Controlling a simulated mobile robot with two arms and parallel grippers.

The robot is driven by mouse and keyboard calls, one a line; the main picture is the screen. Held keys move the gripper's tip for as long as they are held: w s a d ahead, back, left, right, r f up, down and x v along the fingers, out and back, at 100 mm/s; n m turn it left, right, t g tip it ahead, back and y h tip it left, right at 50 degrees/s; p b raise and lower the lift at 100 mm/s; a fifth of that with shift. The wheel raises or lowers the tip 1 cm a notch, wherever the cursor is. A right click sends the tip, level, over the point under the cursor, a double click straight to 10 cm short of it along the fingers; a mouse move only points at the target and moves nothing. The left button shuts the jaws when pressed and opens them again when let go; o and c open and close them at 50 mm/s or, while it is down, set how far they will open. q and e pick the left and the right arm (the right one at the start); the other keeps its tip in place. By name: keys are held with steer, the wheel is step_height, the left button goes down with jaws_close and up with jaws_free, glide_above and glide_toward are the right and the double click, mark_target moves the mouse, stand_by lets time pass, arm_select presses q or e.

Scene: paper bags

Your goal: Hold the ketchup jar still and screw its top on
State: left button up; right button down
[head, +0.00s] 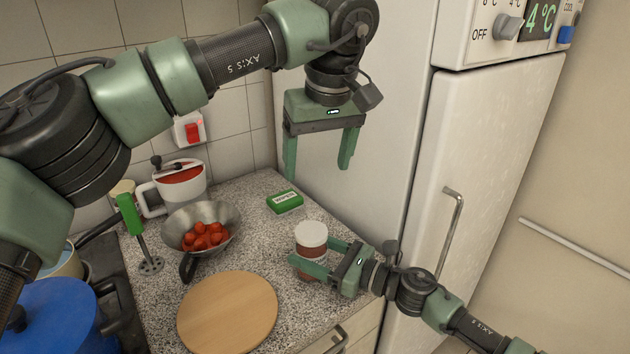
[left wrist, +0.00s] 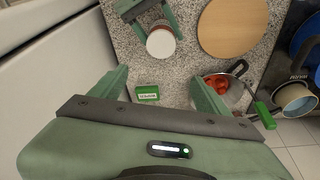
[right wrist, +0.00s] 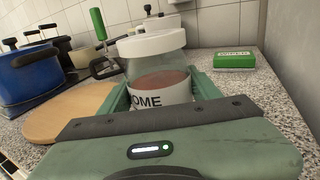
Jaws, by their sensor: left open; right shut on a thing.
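The ketchup jar (head: 311,259) stands upright on the speckled counter near its right edge, with red contents and a label. Its white top (head: 311,232) rests on it; in the right wrist view the top (right wrist: 152,43) looks slightly tilted. I cannot tell whether its thread is engaged. My right gripper (head: 313,254) is shut around the jar's body from the right, below the top. My left gripper (head: 318,166) is open and empty, pointing down high above the counter. In the left wrist view the jar's top (left wrist: 160,43) lies beyond the fingertips, not between them.
A green box (head: 285,202) lies behind the jar. A round wooden board (head: 228,312) is at front left. The fridge (head: 480,170) borders the right.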

arm_select(q)
steer(key=shift+v, duration=0.9)
arm_select(e)
steer(key=shift+c, duration=1.3)
jaws_free()
steer(key=shift+d, duration=0.15)
steer(key=v, duration=1.1)
steer(key=shift+s+d, duration=0.25)
steer(key=shift+d, duration=0.1)
